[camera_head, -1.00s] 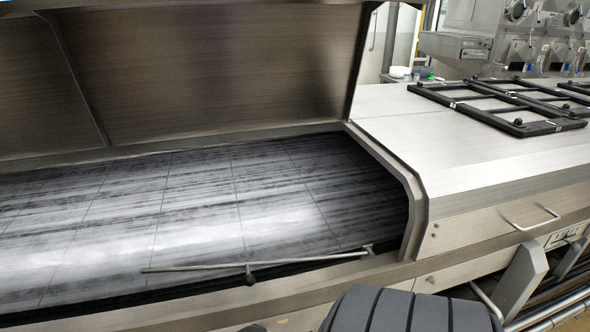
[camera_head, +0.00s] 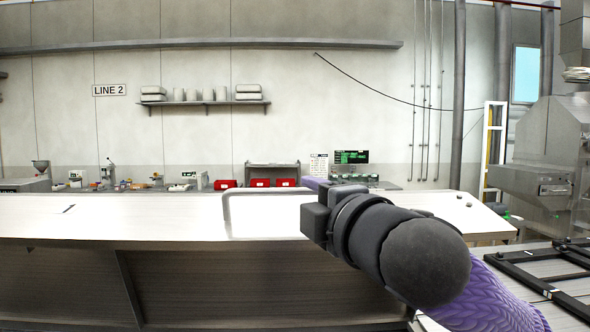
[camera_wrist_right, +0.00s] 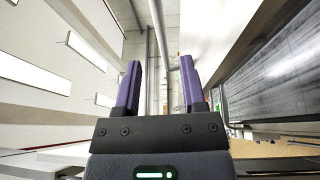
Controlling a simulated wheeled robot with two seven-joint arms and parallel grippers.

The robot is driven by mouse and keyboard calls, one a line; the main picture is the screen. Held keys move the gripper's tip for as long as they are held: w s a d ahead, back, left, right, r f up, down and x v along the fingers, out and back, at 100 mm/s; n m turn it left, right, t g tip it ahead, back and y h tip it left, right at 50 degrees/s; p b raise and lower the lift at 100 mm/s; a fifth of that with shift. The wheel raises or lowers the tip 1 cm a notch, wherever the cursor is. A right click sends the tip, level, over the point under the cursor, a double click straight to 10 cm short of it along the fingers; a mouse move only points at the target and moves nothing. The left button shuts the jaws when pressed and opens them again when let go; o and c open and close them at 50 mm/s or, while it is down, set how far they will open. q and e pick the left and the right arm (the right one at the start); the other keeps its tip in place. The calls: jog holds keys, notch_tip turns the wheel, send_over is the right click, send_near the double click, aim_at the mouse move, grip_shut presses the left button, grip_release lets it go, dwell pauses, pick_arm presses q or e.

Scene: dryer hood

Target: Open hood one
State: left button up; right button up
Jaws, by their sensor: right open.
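The hood (camera_head: 250,280) is raised in the head view. Its dark brushed inner face is towards me, and its pale top edge runs across the picture. A thin handle-like bar (camera_head: 226,212) stands at that edge. My right gripper (camera_head: 318,184) is beside the right end of this bar, mostly hidden behind my black wrist. In the right wrist view its two purple fingers (camera_wrist_right: 160,75) are apart with nothing clasped between them. A pipe or bar shows beyond the fingers; I cannot tell whether it is the handle. My left gripper is not in view.
A black frame (camera_head: 545,270) lies on the metal top at right. Steel machinery (camera_head: 545,165) stands behind it. Red bins (camera_head: 260,183) and small equipment line the back wall. The streaked dryer bed (camera_wrist_right: 275,75) shows at right in the wrist view.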

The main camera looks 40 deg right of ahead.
aim_at(292, 194)
jog(key=shift+w+d+r+p, duration=0.25)
jog(key=shift+w+r+p, duration=0.25)
jog(key=shift+w+p, duration=0.3)
jog(key=x, duration=0.2)
jog(key=p+x, duration=0.1)
jog(key=x, duration=0.1)
jog(key=shift+f, duration=0.35)
jog(key=shift+w+d+f+p, duration=0.1)
jog(key=shift+w+p, duration=0.2)
jog(key=shift+w, duration=0.2)
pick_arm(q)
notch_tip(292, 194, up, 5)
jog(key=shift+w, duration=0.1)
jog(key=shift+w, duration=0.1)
pick_arm(e)
jog(key=shift+w+f, duration=0.1)
grip_shut()
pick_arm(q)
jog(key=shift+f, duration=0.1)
pick_arm(e)
jog(key=shift+f, duration=0.1)
